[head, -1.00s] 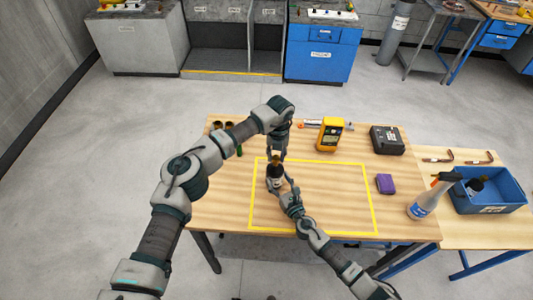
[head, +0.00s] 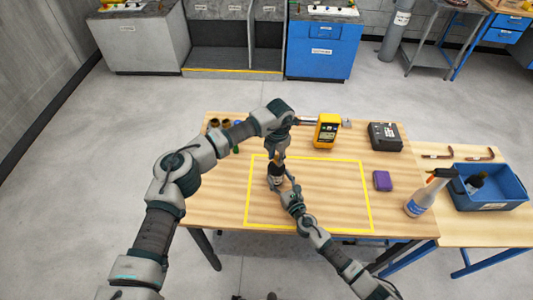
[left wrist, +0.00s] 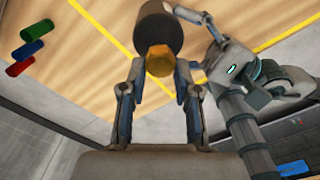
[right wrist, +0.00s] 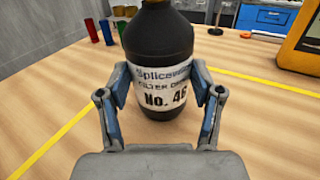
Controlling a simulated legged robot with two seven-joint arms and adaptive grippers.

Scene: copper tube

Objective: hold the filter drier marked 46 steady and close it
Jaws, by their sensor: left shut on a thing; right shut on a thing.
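The filter drier (right wrist: 158,42) is a black bottle with a white label reading "No. 46". It stands upright on the table, at the left part of the yellow-taped area, and looks small in the head view (head: 275,179). My right gripper (right wrist: 160,88) is shut on its labelled body from the near side. A brass-coloured hex cap (left wrist: 160,62) sits at the drier's top end. My left gripper (left wrist: 160,78) comes from above with its fingers on both sides of this cap, shut on it. The cap's seat on the neck is mostly hidden.
The yellow tape outline (head: 370,200) encloses clear tabletop right of the drier. A purple block (head: 382,181), a yellow meter (head: 327,130) and a dark case (head: 385,136) lie beyond. A spray bottle (head: 425,195) and a blue bin (head: 500,200) stand at the right.

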